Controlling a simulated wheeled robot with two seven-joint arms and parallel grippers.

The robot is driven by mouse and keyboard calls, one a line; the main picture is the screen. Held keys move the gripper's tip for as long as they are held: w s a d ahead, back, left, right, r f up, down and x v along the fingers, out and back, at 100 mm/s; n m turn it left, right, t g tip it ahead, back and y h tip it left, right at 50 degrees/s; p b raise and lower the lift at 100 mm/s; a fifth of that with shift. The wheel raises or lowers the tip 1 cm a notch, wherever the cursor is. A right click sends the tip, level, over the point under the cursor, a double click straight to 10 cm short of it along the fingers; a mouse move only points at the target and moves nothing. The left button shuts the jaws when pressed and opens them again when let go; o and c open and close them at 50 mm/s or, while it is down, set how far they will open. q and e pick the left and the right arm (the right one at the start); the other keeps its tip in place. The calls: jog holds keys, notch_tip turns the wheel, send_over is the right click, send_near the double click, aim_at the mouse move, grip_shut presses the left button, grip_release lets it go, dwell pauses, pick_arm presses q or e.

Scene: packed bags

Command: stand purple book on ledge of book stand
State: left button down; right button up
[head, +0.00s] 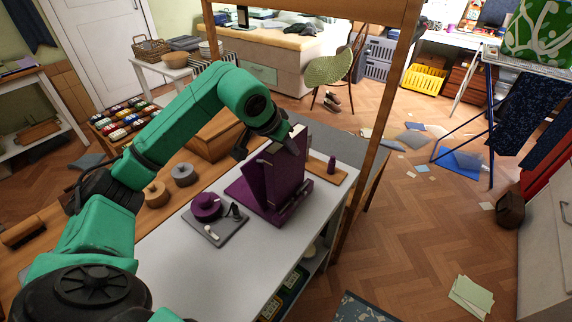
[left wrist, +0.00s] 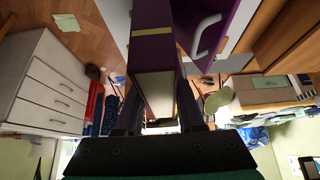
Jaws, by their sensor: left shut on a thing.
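The purple book (head: 284,175) is upright, its lower edge close to the ledge of the purple book stand (head: 292,211). Book and stand share a colour, so I cannot tell whether the book rests on the ledge. My left gripper (head: 268,146) is shut on the book's upper part from above. In the left wrist view the book (left wrist: 151,45), with pale page edges, lies between my left gripper's fingers (left wrist: 160,112). A purple panel with a white curved piece (left wrist: 205,35) is beside it. My right gripper is not in view.
The stand is on a white table (head: 183,262). A grey tray (head: 229,231) with a round purple object (head: 206,206) sits just left of the stand. A wooden board (head: 327,172) lies behind it to the right. A wooden post (head: 372,130) rises beyond the table's right edge.

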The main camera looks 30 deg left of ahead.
pick_arm(q)
jog(key=shift+f+b, duration=1.15)
jog(key=shift+f, duration=0.25)
jog(key=shift+c, duration=2.2)
grip_release()
jog(key=shift+s+f, duration=0.1)
jog(key=shift+s+r, duration=0.15)
jog(key=shift+r, duration=0.25)
jog(key=v, duration=1.3)
jog(key=shift+s+r, duration=0.2)
jog(key=shift+r, duration=0.15)
